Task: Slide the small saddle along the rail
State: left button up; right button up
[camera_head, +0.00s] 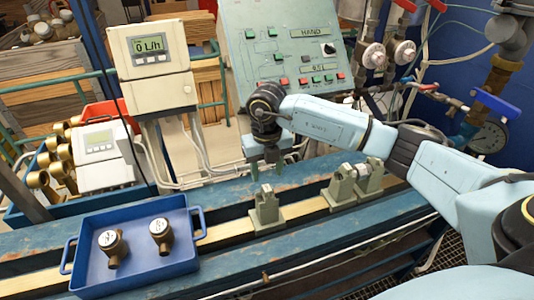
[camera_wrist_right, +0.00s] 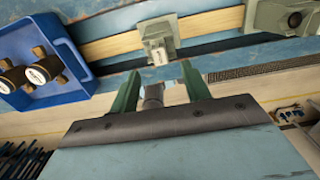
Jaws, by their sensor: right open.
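The small grey-green saddle (camera_head: 266,210) stands upright on the pale rail (camera_head: 225,231), right of the blue tray. In the right wrist view the saddle (camera_wrist_right: 158,38) sits on the rail just beyond my fingertips, with a light label on its near face. My right gripper (camera_head: 268,178) points down above the bench, behind the saddle in the head view. Its green fingers are apart with the saddle outside them, also in the right wrist view (camera_wrist_right: 160,72). A grey cylindrical piece shows between the fingers; I cannot tell what it is. My left gripper is not seen.
A larger grey-green fixture (camera_head: 341,190) stands farther right on the rail. A blue tray (camera_head: 185,275) with two meters (camera_head: 113,246) stands at the left. The control panel (camera_head: 285,50) rises behind my gripper. The rail is clear between the saddle and the larger fixture.

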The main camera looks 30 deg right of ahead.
aim_at(267, 188)
notch_tip(267, 188, down, 8)
jog(key=shift+r+p, duration=0.25)
jog(key=shift+p, duration=0.15)
grip_shut()
